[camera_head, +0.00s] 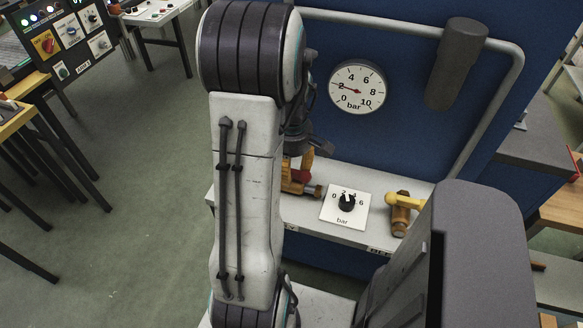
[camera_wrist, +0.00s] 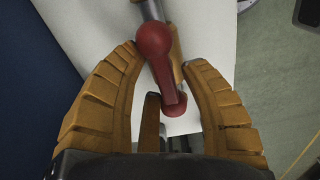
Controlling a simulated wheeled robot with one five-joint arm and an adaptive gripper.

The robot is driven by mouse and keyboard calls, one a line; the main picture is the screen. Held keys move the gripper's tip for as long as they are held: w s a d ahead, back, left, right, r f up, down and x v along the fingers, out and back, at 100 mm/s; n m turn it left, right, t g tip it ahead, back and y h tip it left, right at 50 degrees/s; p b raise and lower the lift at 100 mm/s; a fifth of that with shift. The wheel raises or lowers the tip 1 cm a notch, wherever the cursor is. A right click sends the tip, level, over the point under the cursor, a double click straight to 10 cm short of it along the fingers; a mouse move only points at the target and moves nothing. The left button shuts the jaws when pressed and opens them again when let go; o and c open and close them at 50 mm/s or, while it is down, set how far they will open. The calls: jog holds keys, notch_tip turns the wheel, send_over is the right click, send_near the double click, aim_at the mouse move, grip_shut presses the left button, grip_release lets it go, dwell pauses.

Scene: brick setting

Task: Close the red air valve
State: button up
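The red valve handle (camera_wrist: 160,65) shows in the wrist view, with a round hub at its upper end and a lever running down and slightly right. My gripper (camera_wrist: 164,56) is open, its two ribbed orange-brown fingers on either side of the handle. The left fingertip is close beside the red hub; I cannot tell whether it touches. In the head view the red handle (camera_head: 302,175) shows only in part beside my arm, above a brass valve body (camera_head: 298,188) on the grey bench. My arm hides much of the valve and gripper there.
A pressure gauge (camera_head: 358,87) on the blue panel (camera_head: 410,140) reads about 2 bar. A regulator knob (camera_head: 346,202) on a white plate and a second valve with a yellow handle (camera_head: 405,201) stand on the bench (camera_head: 375,230) to the right.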

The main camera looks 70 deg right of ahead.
grip_shut()
jog(key=shift+m, duration=0.3)
jog(key=m+b, duration=0.1)
jog(key=m, duration=0.2)
jog(key=shift+s+f+m, duration=0.1)
jog(key=shift+m, duration=0.2)
jog(key=m+b, duration=0.1)
jog(key=m, duration=0.3)
jog(key=shift+s+a+m, duration=0.1)
jog(key=shift+m, duration=0.2)
jog(key=m, duration=0.4)
jog(key=shift+a, duration=0.1)
jog(key=shift+a+m+b, duration=0.15)
jog(key=shift+m+b, duration=0.35)
jog(key=shift+m, duration=2)
